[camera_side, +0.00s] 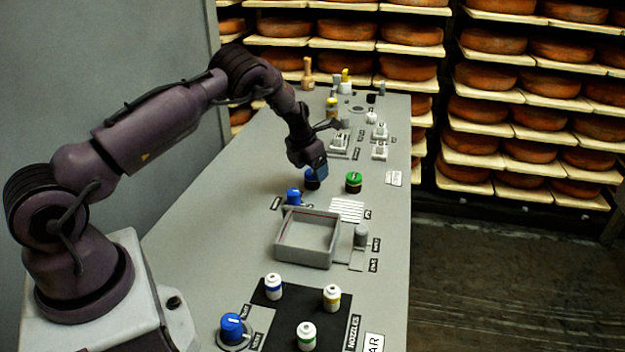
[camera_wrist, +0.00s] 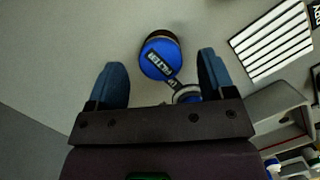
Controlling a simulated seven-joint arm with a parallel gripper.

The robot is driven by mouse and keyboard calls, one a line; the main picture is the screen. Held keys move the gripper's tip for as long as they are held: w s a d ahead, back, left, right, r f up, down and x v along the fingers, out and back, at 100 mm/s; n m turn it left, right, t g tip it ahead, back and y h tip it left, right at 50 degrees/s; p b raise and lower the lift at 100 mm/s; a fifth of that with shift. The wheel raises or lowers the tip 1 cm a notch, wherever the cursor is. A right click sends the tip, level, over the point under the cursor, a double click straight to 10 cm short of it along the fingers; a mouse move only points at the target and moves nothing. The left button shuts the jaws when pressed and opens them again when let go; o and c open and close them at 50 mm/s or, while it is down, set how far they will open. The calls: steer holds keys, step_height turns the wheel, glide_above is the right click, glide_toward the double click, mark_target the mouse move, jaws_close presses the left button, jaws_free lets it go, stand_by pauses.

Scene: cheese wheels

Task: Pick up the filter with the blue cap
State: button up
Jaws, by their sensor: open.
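The filter with the blue cap stands upright on the grey bench; in the side view its dark body and a bit of blue (camera_side: 312,183) show just under my gripper (camera_side: 317,168), which partly hides it. In the wrist view the blue cap (camera_wrist: 158,57) bears a FILTER label, and the dark side of the body shows at its upper edge. The two blue-padded fingers of my gripper (camera_wrist: 163,72) are spread wide on the left and right of the cap, with gaps on both sides. Nothing is held. A second filter with a green cap (camera_side: 354,178) stands to the right.
A blue knob (camera_side: 294,195) sits close in front of the blue-capped filter. A slotted white plate (camera_side: 347,209) and an open grey tray (camera_side: 279,244) are nearer the camera. Nozzles stand on a black mat (camera_side: 313,302). The bench left of the filter is clear.

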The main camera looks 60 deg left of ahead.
mark_target(312, 172)
steer(key=shift+x, duration=1.6)
steer(key=shift+c, duration=0.4)
steer(key=c, duration=0.9)
